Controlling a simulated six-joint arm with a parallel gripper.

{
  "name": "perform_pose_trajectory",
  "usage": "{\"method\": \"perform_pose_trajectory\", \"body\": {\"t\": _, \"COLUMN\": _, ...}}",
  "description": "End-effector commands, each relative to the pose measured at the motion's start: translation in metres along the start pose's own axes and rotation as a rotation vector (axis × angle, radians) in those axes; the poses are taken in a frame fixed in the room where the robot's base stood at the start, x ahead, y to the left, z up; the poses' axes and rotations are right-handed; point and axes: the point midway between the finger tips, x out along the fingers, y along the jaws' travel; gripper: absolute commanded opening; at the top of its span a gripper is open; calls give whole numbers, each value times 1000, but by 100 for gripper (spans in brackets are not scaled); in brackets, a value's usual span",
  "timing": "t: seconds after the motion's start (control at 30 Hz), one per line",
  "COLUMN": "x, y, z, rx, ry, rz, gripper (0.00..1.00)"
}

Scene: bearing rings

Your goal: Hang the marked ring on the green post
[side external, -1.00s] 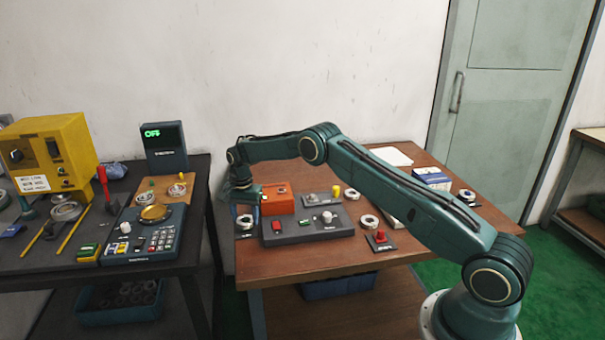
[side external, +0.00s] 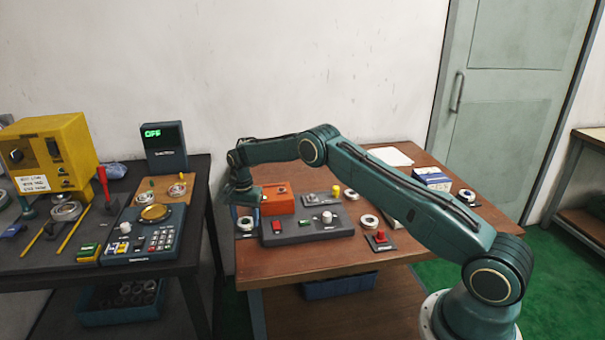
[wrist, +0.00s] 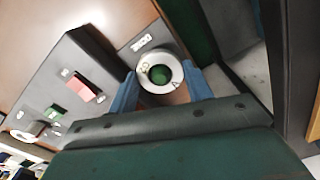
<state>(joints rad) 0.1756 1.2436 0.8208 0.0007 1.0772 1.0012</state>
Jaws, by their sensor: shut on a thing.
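A pale metal ring (wrist: 147,83) sits between the two blue fingers of my gripper (wrist: 160,88) in the wrist view. The fingers are shut on its opposite sides. Small dark marks show on its face, and a dark green round patch fills its hole; I cannot tell what that patch is. In the side view my gripper (side external: 241,208) is low over the near table's left edge, with the ring (side external: 246,224) at its fingertips. Whether the ring touches the surface is unclear. On the left table, a small green post (side external: 151,184) appears to stand on a wooden board (side external: 160,184).
A grey control box (side external: 305,232) and an orange box (side external: 278,201) stand right of my gripper. A loose ring (side external: 369,222) and a red button (side external: 380,237) lie farther right. A gap separates the tables; the left one holds a keypad device (side external: 150,243).

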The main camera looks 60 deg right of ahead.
Motion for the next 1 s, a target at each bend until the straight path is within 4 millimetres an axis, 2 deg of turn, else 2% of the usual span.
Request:
{"method": "perform_pose_trajectory", "body": {"t": 0.33, "x": 0, "y": 0, "z": 0, "rx": 0, "ry": 1, "rz": -1, "gripper": 17}}
{"method": "perform_pose_trajectory", "body": {"t": 0.37, "x": 0, "y": 0, "z": 0, "rx": 0, "ry": 1, "rz": -1, "gripper": 52}}
{"method": "perform_pose_trajectory", "body": {"t": 0.43, "x": 0, "y": 0, "z": 0, "rx": 0, "ry": 1, "rz": -1, "gripper": 66}}
{"method": "perform_pose_trajectory", "body": {"t": 0.5, "x": 0, "y": 0, "z": 0, "rx": 0, "ry": 0, "rz": -1, "gripper": 75}}
{"method": "perform_pose_trajectory", "body": {"t": 0.83, "x": 1, "y": 2, "z": 0, "rx": 5, "ry": -3, "rz": 7, "gripper": 75}}
{"method": "perform_pose_trajectory", "body": {"t": 1.0, "x": -5, "y": 3, "z": -1, "rx": 6, "ry": -3, "rz": 8, "gripper": 75}}
